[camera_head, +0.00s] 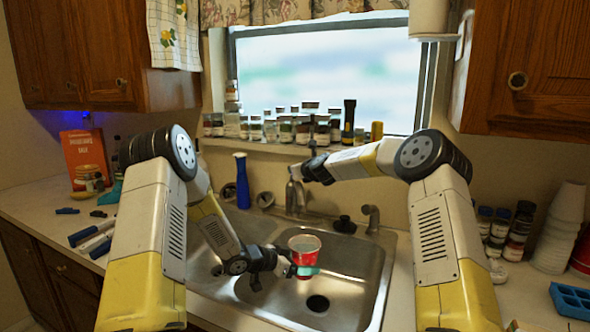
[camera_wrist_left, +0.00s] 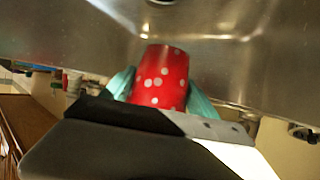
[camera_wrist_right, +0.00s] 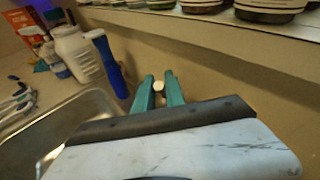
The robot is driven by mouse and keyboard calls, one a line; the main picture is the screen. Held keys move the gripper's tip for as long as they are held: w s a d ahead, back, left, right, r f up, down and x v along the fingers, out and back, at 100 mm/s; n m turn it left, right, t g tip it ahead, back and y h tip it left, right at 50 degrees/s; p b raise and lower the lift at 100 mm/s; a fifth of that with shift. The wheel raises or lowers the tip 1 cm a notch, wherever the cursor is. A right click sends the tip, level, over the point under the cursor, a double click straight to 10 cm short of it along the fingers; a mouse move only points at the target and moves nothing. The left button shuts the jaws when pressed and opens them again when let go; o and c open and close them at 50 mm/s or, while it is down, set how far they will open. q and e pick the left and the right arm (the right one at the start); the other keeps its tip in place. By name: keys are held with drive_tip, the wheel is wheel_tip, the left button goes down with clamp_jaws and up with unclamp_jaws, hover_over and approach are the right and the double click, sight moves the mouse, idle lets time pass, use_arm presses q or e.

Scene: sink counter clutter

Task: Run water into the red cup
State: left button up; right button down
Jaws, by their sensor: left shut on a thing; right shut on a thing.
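The red cup (camera_head: 306,257) with white dots is upright over the right sink basin, its open top in view. My left gripper (camera_head: 303,270) is shut around it; in the left wrist view the teal fingers press both sides of the cup (camera_wrist_left: 160,78). The faucet (camera_head: 295,197) stands at the back of the sink, behind the cup. My right gripper (camera_head: 300,173) is at the faucet's top, shut on a small light knob-like part (camera_wrist_right: 158,86), seemingly the faucet handle. I cannot make out a water stream.
The sink (camera_head: 377,285) has two basins; a drain (camera_head: 318,303) lies below the cup. A blue bottle (camera_head: 242,181) stands behind the left basin. Jars (camera_head: 303,128) line the windowsill. A dark stopper-like item (camera_head: 344,224) and a side tap (camera_head: 371,218) are right of the faucet.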

drive_tip(key=shift+s+f, duration=0.1)
drive_tip(key=shift+f, duration=0.15)
drive_tip(key=c, duration=1.4)
unclamp_jaws()
drive_tip(key=shift+c, duration=0.2)
drive_tip(key=shift+r, duration=0.15)
drive_tip(key=shift+d, duration=0.1)
drive_tip(key=v, duration=1.2)
